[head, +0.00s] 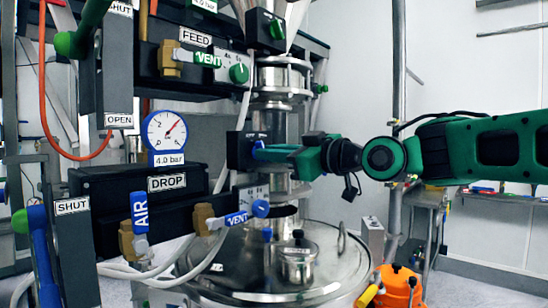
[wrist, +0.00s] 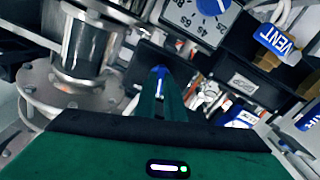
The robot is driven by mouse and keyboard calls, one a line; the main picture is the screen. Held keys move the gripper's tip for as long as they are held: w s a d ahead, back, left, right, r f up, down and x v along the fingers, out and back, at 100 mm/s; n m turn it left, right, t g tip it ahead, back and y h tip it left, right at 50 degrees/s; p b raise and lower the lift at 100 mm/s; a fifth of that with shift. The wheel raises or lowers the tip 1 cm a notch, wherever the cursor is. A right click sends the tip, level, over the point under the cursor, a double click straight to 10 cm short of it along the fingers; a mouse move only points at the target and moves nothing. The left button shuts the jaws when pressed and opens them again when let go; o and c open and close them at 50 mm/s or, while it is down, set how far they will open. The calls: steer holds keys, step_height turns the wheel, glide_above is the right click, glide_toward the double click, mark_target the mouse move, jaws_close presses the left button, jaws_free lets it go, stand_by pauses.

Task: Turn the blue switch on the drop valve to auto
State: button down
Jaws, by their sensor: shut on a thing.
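The blue switch (head: 257,146) sits on a small black box (head: 238,150) on the side of the steel pipe column, above the round steel lid. White lettering on the box is too small and covered to read. My green gripper (head: 268,154) reaches in from the right and is shut on the blue switch, covering most of it. In the wrist view my fingers (wrist: 160,85) close together with a bit of the blue switch (wrist: 158,72) at their tips. The switch's exact angle is hidden by the fingers.
Left stand the DROP panel (head: 130,200), a 4.0 bar gauge (head: 165,131), a blue AIR handle (head: 139,212) and a blue VENT handle (head: 236,219). A blue dial knob (head: 261,208) sits just below my gripper; a green-knobbed switch box (head: 268,28) is above. Open space lies right.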

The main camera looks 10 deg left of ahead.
steer(key=shift+n, duration=1.1)
steer(key=c, duration=1.8)
jaws_free()
steer(key=shift+c, duration=0.2)
steer(key=v, duration=1)
steer(key=shift+s+d, duration=0.15)
steer(key=shift+d, duration=0.1)
